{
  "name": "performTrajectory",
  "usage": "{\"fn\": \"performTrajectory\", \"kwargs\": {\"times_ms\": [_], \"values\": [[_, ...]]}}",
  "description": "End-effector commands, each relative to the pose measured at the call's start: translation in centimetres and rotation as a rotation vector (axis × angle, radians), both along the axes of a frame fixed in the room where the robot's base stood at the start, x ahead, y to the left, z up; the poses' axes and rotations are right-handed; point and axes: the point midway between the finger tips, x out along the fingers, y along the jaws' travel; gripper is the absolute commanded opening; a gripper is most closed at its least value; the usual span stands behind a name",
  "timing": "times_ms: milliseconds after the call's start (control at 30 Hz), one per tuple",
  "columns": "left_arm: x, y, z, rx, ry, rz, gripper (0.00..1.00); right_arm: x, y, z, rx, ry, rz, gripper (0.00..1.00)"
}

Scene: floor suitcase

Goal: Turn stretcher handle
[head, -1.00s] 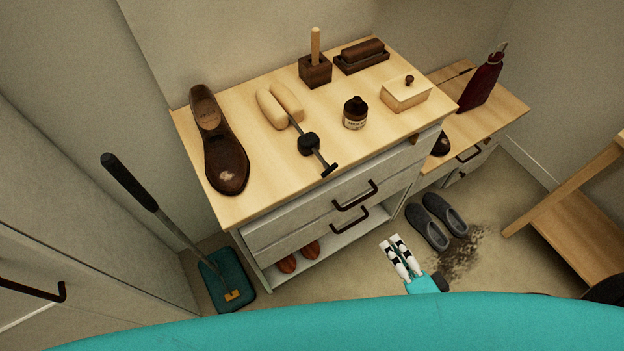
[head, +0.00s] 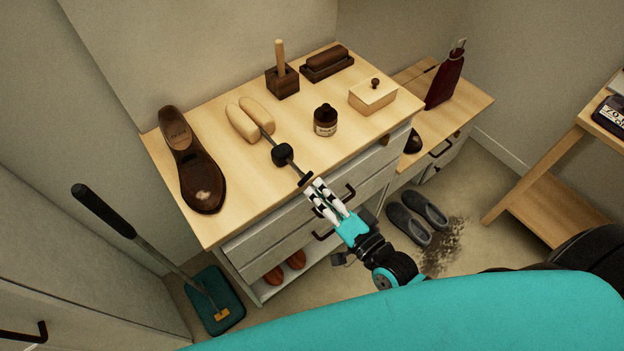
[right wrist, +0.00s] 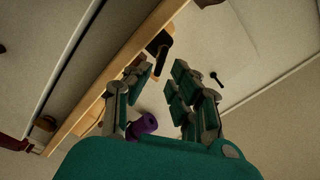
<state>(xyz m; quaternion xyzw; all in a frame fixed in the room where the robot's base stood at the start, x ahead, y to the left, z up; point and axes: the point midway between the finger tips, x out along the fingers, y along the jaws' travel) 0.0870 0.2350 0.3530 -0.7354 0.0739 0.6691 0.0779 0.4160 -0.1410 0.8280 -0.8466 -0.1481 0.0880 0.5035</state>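The stretcher lies on the wooden top of the cabinet (head: 225,205). It has two pale wooden halves (head: 250,120), a metal rod, a black knob (head: 282,155) and a dark crossbar handle (head: 305,179) at the near end, reaching the cabinet's front edge. My right gripper (head: 320,190) is at that edge, its fingertips right by the handle; I cannot tell whether they touch. In the right wrist view the right gripper's fingers (right wrist: 158,75) are spread apart, with nothing clearly held between them. My left gripper is not in view.
A brown shoe (head: 190,165) stands left on the top. A bottle (head: 325,120), a lidded box (head: 372,96) and brushes are behind and right of the stretcher. Drawers with dark pulls (head: 335,215) are below the gripper. Grey slippers (head: 417,216) lie on the floor.

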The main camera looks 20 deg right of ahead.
Motion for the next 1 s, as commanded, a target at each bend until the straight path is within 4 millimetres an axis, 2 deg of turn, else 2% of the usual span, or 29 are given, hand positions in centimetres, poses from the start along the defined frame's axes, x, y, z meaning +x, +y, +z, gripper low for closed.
{"fn": "performTrajectory", "kwargs": {"times_ms": [33, 200, 567, 600, 767, 1000], "values": [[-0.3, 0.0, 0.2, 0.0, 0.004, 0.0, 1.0, 0.9, 0.3, 0.2, 0.002, -0.003, 0.0, 0.21], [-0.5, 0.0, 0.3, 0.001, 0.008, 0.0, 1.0, 2.6, 0.9, 0.0, 0.001, 0.0, -0.001, 0.21], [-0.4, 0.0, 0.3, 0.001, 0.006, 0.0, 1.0, 3.2, 1.2, 0.0, 0.001, 0.0, 0.0, 0.21], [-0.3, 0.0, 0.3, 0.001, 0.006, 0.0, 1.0, 3.2, 1.2, 0.0, 0.001, 0.0, 0.0, 0.2], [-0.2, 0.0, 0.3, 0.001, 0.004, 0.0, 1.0, 3.2, 1.1, 0.0, 0.001, 0.0, 0.0, 0.0], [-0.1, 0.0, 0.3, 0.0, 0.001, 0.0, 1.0, 3.2, 1.1, 0.0, 0.0, 0.001, 0.0, 0.0]]}}
